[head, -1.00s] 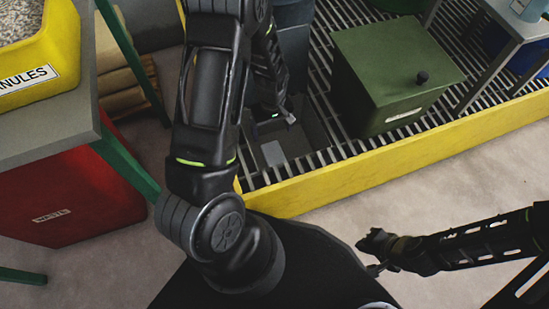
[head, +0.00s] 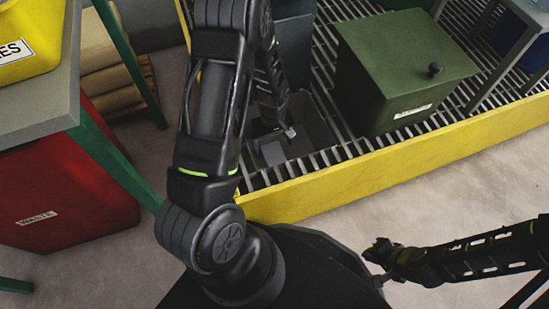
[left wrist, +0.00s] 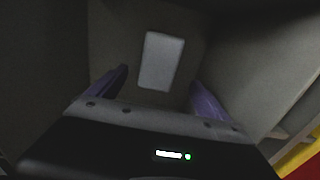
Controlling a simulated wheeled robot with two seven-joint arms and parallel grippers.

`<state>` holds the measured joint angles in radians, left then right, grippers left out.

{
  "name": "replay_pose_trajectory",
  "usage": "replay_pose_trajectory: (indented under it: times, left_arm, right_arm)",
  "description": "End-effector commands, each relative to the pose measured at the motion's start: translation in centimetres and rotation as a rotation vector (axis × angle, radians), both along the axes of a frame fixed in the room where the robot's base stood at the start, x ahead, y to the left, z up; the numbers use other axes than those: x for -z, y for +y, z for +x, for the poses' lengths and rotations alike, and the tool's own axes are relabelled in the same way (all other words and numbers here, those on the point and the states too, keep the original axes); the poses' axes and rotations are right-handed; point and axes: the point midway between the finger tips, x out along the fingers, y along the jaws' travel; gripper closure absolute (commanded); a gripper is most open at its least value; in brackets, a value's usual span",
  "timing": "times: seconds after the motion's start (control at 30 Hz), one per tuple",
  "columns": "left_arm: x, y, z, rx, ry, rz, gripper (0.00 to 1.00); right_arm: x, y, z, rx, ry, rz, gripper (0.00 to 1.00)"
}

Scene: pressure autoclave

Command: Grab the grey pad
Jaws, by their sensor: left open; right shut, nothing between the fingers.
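The grey pad (head: 272,153) is a small, pale, flat rectangle lying on the floor of a dark grey open bin (head: 318,128). In the left wrist view the pad (left wrist: 161,61) lies just beyond my fingertips, roughly centred between them and slightly turned. My left gripper (left wrist: 160,82) is open and empty, pointing down into the bin; the pad looks apart from both fingers. In the head view my left forearm covers part of the bin's left side. My right gripper (head: 377,262) is shut and empty, low at the right, away from the bin.
The bin sits on a slatted rack with a yellow rim (head: 370,170). A green lidded box (head: 400,75) stands close to its right. A red waste bin (head: 65,185) and a grey table with green legs (head: 110,155) are at left.

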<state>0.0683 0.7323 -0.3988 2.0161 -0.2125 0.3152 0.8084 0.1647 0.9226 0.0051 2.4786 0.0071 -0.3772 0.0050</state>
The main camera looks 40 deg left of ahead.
Motion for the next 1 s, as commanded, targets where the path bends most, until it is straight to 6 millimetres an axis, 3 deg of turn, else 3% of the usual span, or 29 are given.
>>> replay_pose_trajectory:
  times: [0.37, 0.7, 1.0]
  left_arm:
    - [0.7, 0.0, 0.0, 0.0, -0.001, -0.001, 0.11]
    - [5.2, -0.2, 0.1, 0.0, 0.001, -0.001, 0.11]
    - [5.6, -0.2, 0.2, -0.001, -0.001, -0.001, 0.11]
  right_arm:
    - [0.4, 0.0, 0.1, 0.0, -0.001, 0.0, 1.0]
    - [3.2, 0.1, 0.4, 0.005, -0.012, -0.002, 1.0]
    - [3.2, 0.1, 0.5, 0.006, -0.014, -0.003, 1.0]
